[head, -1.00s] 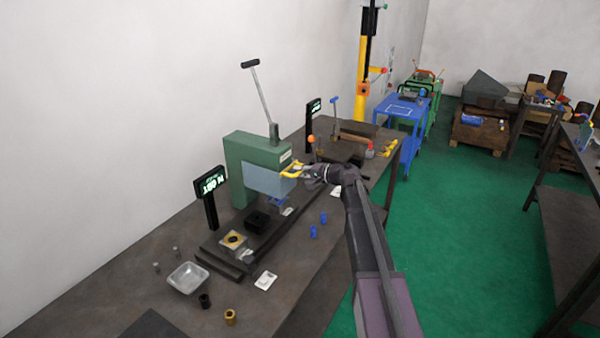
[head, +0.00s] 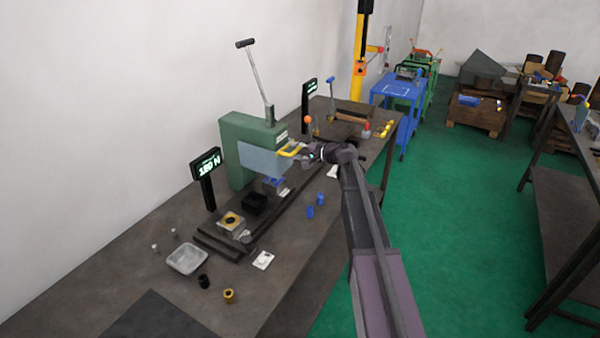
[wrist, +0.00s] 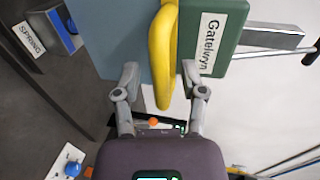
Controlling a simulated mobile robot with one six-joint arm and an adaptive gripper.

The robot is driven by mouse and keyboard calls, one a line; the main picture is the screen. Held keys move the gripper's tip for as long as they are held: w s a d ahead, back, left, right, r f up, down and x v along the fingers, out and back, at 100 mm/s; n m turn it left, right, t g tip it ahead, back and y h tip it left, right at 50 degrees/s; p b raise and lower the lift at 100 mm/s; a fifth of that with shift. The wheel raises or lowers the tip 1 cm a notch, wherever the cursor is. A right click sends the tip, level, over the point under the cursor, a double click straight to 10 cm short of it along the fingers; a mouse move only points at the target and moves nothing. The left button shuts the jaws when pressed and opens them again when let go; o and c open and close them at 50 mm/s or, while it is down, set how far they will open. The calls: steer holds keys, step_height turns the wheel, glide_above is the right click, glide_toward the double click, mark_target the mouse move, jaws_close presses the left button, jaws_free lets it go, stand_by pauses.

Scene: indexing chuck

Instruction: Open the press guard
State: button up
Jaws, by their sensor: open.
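The green press (head: 247,133) stands on the bench by the wall, its long lever raised. Its translucent blue-grey guard (head: 264,160) covers the front below the press head, with a yellow handle (head: 290,149) on its right side. My gripper (head: 308,153) is at the handle's right end. In the wrist view, the yellow handle (wrist: 161,55) runs down between the spread fingers of my gripper (wrist: 156,80). The fingers are open, one on each side, with gaps to the handle. The guard panel (wrist: 115,38) lies left of the handle, and the green press head (wrist: 222,40) lies right.
On the bench are a force display (head: 206,178), a clear tray (head: 187,258), a black block (head: 254,203) on the press base, blue cylinders (head: 310,211) and a white plate (head: 263,260). A hammer (head: 352,113) lies farther back.

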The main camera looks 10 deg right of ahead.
steer(key=shift+f, duration=0.15)
steer(key=b, duration=0.7)
glide_toward(286, 167)
steer(key=x, duration=0.5)
steer(key=shift+w+a, duration=0.1)
steer(key=shift+a, duration=0.15)
steer(key=r+p+v, duration=0.1)
steer(key=p+v, duration=0.2)
steer(key=v, duration=1.1)
steer(key=s+a+f+n+g+h+p, duration=0.2)
steer(key=s+a+f+n+g+h, duration=0.1)
steer(key=s, duration=0.6)
steer(key=s+a+f+n+g+h+p, duration=0.2)
steer(key=s+a+f+g+h, duration=0.2)
steer(key=s+a, duration=0.4)
steer(key=shift+s+a+f+n+g+h+p, duration=0.2)
steer(key=shift+s+f+n+g+h+p, duration=0.15)
steer(key=shift+s+f, duration=0.45)
